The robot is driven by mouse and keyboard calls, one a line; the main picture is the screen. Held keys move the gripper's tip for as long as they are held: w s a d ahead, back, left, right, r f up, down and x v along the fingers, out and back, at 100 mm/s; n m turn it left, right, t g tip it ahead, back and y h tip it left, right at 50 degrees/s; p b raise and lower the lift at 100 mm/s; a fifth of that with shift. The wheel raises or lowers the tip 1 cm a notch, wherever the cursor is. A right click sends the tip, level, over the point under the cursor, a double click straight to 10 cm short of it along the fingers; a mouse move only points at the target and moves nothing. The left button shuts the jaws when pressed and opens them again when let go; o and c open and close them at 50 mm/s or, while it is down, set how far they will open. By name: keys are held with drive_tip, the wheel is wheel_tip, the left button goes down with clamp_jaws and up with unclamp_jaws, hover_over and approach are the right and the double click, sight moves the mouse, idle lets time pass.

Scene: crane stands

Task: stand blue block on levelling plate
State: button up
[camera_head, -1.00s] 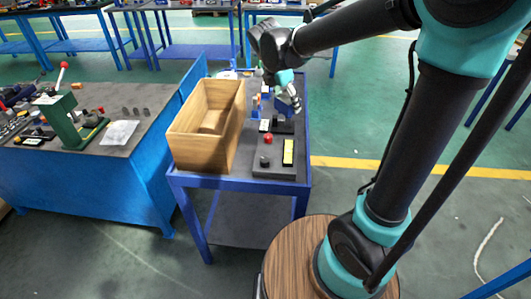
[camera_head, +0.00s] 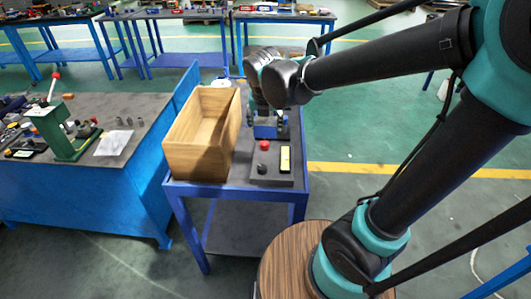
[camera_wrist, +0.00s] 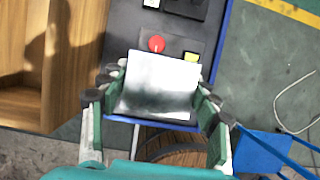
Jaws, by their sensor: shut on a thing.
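In the wrist view the block hides most of this plate (camera_wrist: 176,45). I cannot tell the gap under the block.
An open wooden box (camera_head: 190,160) stands on the table's left side, close to my gripper. A blue bench (camera_head: 90,190) with a green press (camera_head: 62,130) is further left. Past the table's right edge is open floor with a yellow line (camera_head: 420,170).

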sight(266, 157)
wheel_tip(266, 157, down, 12)
drive_tip(key=shift+f, duration=0.1)
idle(0.5)
drive_tip(key=o, duration=1.6)
drive_tip(key=shift+o, duration=0.2)
